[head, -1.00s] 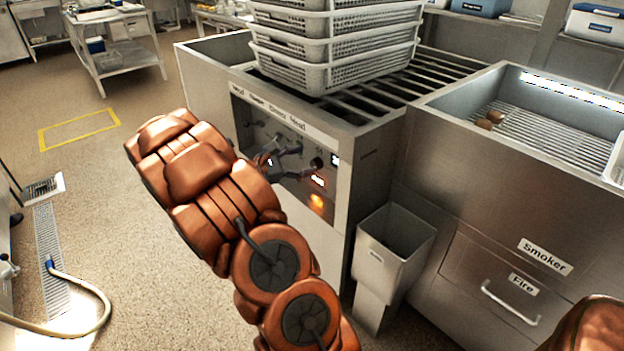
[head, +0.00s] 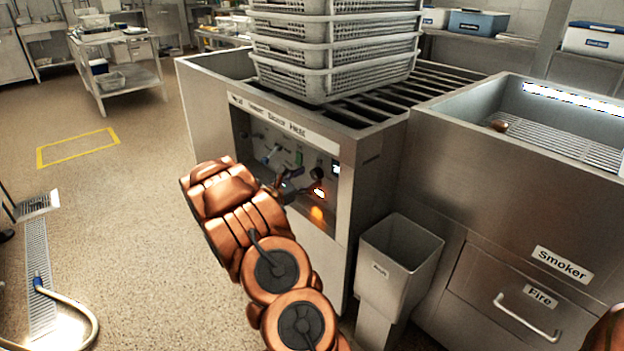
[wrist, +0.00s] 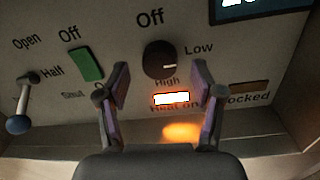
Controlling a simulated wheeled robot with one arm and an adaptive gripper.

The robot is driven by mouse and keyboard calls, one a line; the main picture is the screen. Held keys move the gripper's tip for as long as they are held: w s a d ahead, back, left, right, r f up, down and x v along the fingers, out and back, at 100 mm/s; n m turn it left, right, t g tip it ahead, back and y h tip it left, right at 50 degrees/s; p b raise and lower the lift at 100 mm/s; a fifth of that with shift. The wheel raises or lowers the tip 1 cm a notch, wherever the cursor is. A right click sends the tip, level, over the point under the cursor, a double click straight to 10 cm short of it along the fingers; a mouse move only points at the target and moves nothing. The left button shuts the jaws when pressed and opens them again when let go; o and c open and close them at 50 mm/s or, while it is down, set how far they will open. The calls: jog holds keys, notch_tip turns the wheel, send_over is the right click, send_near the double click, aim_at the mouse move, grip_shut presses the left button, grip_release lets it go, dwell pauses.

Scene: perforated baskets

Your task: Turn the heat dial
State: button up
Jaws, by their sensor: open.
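The heat dial (wrist: 160,60) is a round dark knob with a white pointer mark. In the wrist view it has "Off" above it, "Low" to its right and "High" below it. Its pointer appears to face the lower right, between Low and High. A lit "Heat on" label (wrist: 171,98) glows below the dial. My gripper (wrist: 160,88) is open, with one finger to each side of and below the dial, and nothing is between the fingers. In the head view my gripper (head: 298,187) is at the control panel (head: 250,135), and the dial (head: 319,172) shows beside it.
A green switch (wrist: 86,64) and a lever with a blue ball end (wrist: 20,112) are left of the dial. Stacked perforated baskets (head: 335,75) stand on the rack above the panel. A grey bin (head: 400,265) and the smoker (head: 520,180) are to the right.

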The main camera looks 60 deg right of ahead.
jog(key=shift+x, duration=1.1)
jog(key=c, duration=1.1)
jog(key=shift+c, duration=0.2)
jog(key=shift+r+p, duration=0.15)
jog(key=shift+p, duration=0.25)
